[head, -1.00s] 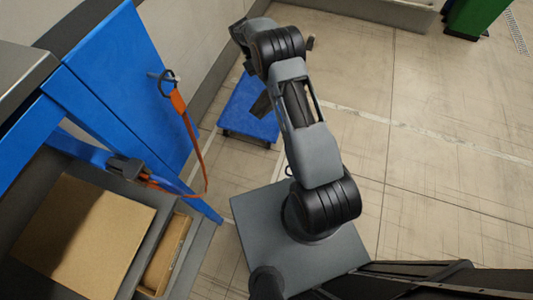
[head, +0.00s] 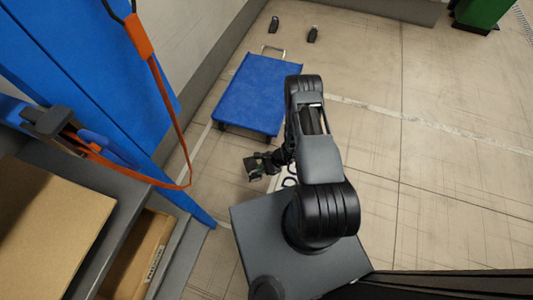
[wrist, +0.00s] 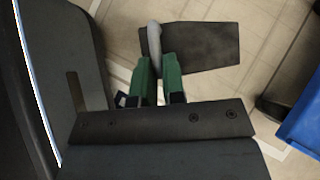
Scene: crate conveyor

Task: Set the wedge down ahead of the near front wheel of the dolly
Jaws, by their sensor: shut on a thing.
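The blue dolly (head: 258,92) stands on the floor with its metal handle at the far end. Its edge shows at the right of the wrist view (wrist: 306,122). My gripper (head: 262,166) is off the dolly's near end in the head view, small and dark there. In the wrist view its green fingers (wrist: 158,76) are shut on the grey grip of the wedge (wrist: 205,46), a dark flat-looking piece. The wedge appears held above the floor and apart from the dolly. The dolly's near wheels are mostly hidden under the deck.
Two small dark objects (head: 273,24) (head: 312,35) lie on the floor beyond the dolly. A blue frame with an orange strap (head: 170,110) and a cardboard box (head: 50,222) stand at left. A green bin (head: 483,14) is far right. The floor to the right is clear.

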